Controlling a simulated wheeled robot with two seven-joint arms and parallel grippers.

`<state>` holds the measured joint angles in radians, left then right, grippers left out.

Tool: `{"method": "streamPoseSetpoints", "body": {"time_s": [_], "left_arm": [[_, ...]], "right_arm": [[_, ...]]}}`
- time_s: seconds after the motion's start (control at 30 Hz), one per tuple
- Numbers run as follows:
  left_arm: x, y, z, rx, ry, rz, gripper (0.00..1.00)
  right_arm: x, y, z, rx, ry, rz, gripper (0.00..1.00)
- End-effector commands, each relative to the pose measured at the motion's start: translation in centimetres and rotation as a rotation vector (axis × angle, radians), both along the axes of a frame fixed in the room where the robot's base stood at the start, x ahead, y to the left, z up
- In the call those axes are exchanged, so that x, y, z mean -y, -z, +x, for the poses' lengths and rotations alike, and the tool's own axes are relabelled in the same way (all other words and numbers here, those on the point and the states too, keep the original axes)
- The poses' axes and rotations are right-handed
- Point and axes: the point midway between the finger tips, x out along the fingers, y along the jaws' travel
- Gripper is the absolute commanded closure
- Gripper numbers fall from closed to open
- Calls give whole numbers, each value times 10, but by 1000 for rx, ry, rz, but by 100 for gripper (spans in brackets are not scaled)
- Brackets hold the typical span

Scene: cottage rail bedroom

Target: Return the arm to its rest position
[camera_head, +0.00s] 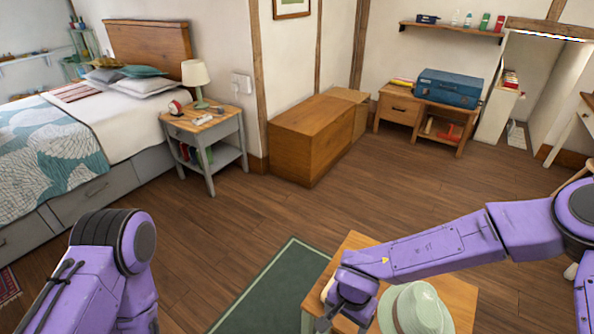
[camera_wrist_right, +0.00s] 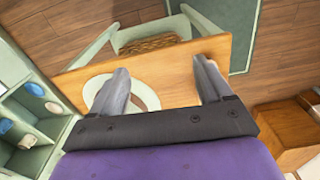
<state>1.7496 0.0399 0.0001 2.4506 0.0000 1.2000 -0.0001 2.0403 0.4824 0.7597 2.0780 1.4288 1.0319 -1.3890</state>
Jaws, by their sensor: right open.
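My right arm reaches in from the right in the head view, and its gripper (camera_head: 345,318) is low over a small wooden table (camera_head: 462,300). In the wrist view the right gripper (camera_wrist_right: 163,75) has its two fingers wide apart with nothing held between them. The table top (camera_wrist_right: 180,72) lies below the fingers. A pale green hat (camera_head: 415,308) sits on the table just right of the gripper in the head view. A pale ring (camera_wrist_right: 147,90) shows behind the left finger in the wrist view; I cannot tell if it is the hat's brim. My left gripper is out of view.
A green rug (camera_head: 275,290) lies left of the table. A wooden chest (camera_head: 310,140), a nightstand (camera_head: 205,130) with a lamp, and a bed (camera_head: 120,125) stand farther back. A blue case (camera_head: 448,88) rests on a low bench. The floor between is clear.

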Motion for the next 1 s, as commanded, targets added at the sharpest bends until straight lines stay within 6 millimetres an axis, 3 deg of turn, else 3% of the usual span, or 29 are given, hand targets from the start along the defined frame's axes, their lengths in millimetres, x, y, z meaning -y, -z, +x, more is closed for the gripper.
{"method": "streamPoseSetpoints", "body": {"time_s": [0.33,0.57,0.67,0.8,0.9,1.0], "left_arm": [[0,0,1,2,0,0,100],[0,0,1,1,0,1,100],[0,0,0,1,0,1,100],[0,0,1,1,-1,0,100],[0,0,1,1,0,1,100],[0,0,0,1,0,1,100]], "right_arm": [[23,8,8,114,230,-56,21],[64,46,-8,272,330,-166,21],[89,72,-30,346,327,-208,21],[135,110,-93,396,215,-225,21],[166,124,-142,344,49,-239,21],[186,128,-168,290,-40,-285,21]]}}
